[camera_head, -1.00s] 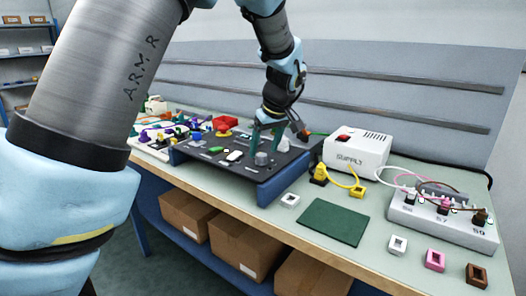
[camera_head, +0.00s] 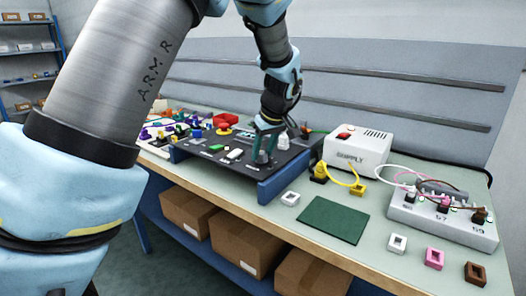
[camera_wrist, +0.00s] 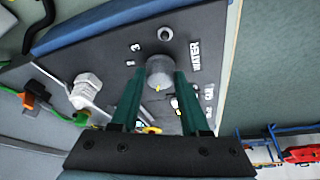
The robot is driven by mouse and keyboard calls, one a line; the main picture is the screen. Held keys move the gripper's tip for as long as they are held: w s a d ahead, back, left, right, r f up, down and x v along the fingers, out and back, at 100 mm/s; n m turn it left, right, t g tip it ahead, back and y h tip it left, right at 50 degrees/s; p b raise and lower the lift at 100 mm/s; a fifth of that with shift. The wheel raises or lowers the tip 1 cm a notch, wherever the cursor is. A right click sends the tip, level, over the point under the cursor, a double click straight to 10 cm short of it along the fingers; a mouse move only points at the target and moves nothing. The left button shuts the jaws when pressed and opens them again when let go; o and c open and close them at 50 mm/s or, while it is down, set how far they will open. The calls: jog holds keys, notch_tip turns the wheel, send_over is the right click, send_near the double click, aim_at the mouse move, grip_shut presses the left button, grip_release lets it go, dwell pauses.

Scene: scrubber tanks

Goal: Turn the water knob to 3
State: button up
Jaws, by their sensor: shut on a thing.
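The water knob (camera_wrist: 160,70) is a grey round knob on a dark, sloped panel (camera_wrist: 110,52). The printed word WATER (camera_wrist: 195,56) is beside it, and a printed 3 (camera_wrist: 135,47) is on its other side. A small yellow mark shows on the knob's edge facing the gripper base. My gripper (camera_wrist: 159,78) has its two green fingers on opposite sides of the knob and is shut on it. In the head view, my gripper (camera_head: 264,150) reaches down onto the knob (camera_head: 262,158), which the fingers partly hide.
A white fitting (camera_wrist: 86,92) stands on the panel near the knob, with a green-and-orange connector (camera_wrist: 38,102) beyond. The white SUPPLY box (camera_head: 357,150) stands right of the panel. A green mat (camera_head: 334,220) and several small coloured blocks lie on the bench.

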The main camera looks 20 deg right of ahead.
grip_shut()
